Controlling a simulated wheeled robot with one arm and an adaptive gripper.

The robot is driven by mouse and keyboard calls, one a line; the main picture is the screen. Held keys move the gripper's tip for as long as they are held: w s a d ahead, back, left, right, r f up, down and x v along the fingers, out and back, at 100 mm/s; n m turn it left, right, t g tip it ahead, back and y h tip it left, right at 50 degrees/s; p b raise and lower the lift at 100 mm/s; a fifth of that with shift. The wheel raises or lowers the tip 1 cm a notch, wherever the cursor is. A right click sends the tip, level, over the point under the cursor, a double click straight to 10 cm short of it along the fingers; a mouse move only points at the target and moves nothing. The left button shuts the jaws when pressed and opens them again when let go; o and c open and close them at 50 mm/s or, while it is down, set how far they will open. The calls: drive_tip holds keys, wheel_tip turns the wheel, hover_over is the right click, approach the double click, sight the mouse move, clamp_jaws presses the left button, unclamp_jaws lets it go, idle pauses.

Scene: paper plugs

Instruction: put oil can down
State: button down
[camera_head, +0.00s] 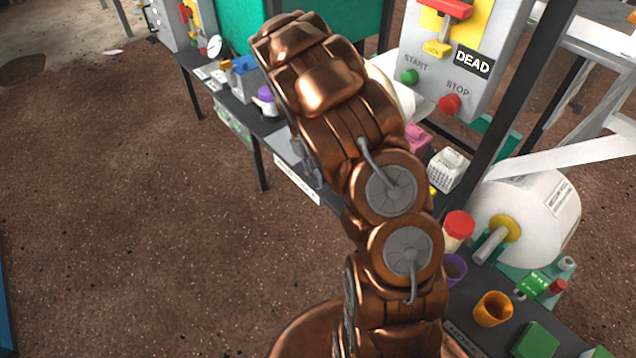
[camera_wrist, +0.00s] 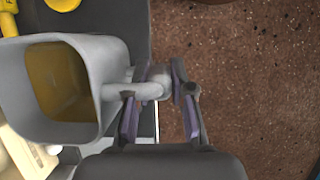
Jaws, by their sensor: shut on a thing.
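The oil can (camera_wrist: 110,65) shows in the wrist view as a grey vessel with a wide, rounded-square opening and amber-brown inside. Its grey handle reaches right, between the two fingers of my gripper (camera_wrist: 158,98). My gripper is shut on that handle. Dark surface shows behind the can, and I cannot tell whether its base touches it. In the head view my copper arm covers most of the gripper and can.
A dark bench edge with a pale label (camera_head: 297,180) runs beside my arm. A purple-capped jar (camera_head: 265,98) stands on the bench at the left. A large white paper roll (camera_head: 530,215), orange cup (camera_head: 493,309) and red-lidded jar (camera_head: 457,230) stand at the right. Brown floor is open at left.

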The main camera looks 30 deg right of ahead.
drive_tip(key=shift+w+f+b, duration=0.1)
drive_tip(key=shift+f+b, duration=0.35)
drive_tip(key=shift+f, duration=1.35)
drive_tip(key=shift+f, duration=0.1)
drive_tip(key=c, duration=1)
unclamp_jaws()
drive_tip(key=d+p+v, duration=0.1)
drive_tip(key=p+v, duration=0.1)
drive_tip(key=v, duration=1)
drive_tip(key=s+a+r+m, duration=0.1)
drive_tip(key=s+a+r, duration=0.2)
drive_tip(key=s+r, duration=0.3)
drive_tip(key=s+a+r, duration=0.1)
drive_tip(key=s+a, duration=0.3)
drive_tip(key=s, duration=0.5)
drive_tip(key=s+a+r, duration=0.1)
drive_tip(key=s+a, duration=0.3)
drive_tip(key=s, duration=0.5)
drive_tip(key=s+a+r+t, duration=0.1)
drive_tip(key=s+a, duration=0.3)
drive_tip(key=s, duration=0.6)
drive_tip(key=shift+r+y, duration=0.4)
